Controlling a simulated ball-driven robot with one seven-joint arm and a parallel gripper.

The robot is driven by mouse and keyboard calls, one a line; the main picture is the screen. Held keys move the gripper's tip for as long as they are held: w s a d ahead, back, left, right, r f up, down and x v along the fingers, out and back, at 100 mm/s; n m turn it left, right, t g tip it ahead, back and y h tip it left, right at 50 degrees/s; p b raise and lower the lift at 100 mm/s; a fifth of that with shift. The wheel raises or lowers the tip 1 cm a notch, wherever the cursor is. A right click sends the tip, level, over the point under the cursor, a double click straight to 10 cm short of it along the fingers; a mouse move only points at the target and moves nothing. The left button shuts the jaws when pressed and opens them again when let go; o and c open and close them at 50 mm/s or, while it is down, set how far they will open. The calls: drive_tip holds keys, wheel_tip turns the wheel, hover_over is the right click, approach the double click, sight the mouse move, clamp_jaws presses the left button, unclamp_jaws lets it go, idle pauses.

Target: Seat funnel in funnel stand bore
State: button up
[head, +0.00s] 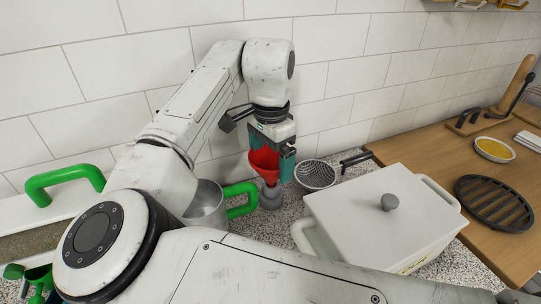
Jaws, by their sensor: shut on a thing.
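A red funnel (265,162) is held by my gripper (284,160), its wide mouth up and its narrow end pointing down. My gripper is shut on the funnel, with a teal finger at its right side. The grey funnel stand (270,197) is on the speckled counter directly below the funnel. The funnel's lower tip meets the top of the stand in this view. I cannot tell whether the tip is inside the bore, as the bore itself is hidden.
A metal pot with a green handle (241,199) stands close left of the stand. A strainer (317,174) lies to the right. A large white lidded box (350,225) fills the front right. The tiled wall (335,70) is behind. A wooden counter (425,160) carries a black grate.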

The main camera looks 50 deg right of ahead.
drive_tip(key=shift+f, duration=0.7)
drive_tip(key=o, duration=0.6)
drive_tip(key=shift+r+b, duration=0.35)
drive_tip(key=shift+r, duration=5.05)
